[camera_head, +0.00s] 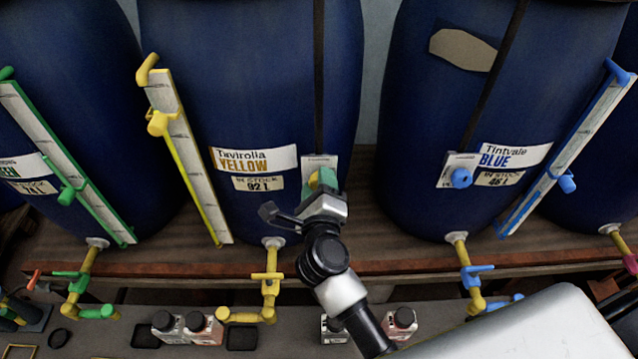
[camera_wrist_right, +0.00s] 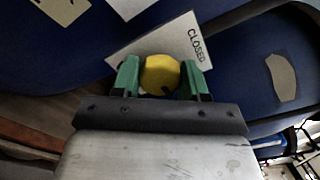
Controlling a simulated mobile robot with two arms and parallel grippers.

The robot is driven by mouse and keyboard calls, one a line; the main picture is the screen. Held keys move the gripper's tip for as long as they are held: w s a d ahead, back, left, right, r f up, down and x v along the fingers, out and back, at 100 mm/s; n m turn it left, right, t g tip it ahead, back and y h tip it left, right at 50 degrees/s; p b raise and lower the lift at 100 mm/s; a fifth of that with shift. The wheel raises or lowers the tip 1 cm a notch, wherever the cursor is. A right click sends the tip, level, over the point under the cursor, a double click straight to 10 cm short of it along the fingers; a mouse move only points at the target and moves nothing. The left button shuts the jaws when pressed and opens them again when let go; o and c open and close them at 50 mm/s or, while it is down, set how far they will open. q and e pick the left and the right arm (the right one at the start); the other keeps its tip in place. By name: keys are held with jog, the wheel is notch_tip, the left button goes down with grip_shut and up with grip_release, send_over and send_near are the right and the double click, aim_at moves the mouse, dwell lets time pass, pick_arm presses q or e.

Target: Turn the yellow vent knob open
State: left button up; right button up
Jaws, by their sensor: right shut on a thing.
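The yellow vent knob (camera_wrist_right: 160,74) sits in front of a white plate (camera_wrist_right: 200,40) marked "CLOSED" in the right wrist view. My right gripper (camera_wrist_right: 160,78) has its green fingers on both sides of the knob and is shut on it. In the head view my right gripper (camera_head: 322,184) reaches up to the plate on the front of the yellow vat (camera_head: 250,90), to the right of its "YELLOW" label (camera_head: 255,160). There the gripper hides most of the knob. My left gripper is not in view.
A blue vat (camera_head: 430,120) with a blue knob (camera_head: 461,178) stands to the right. Yellow (camera_head: 265,290) and blue (camera_head: 474,275) taps stick out below the shelf edge. Small bottles (camera_head: 196,325) stand on the lower surface. A yellow sight gauge (camera_head: 185,150) rises at the left.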

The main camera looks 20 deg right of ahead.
jog(key=shift+f+m, duration=0.15)
jog(key=shift+m, duration=0.35)
jog(key=o, duration=0.9)
jog(key=b+v, duration=0.3)
jog(key=v, duration=0.8)
jog(key=shift+w, duration=0.1)
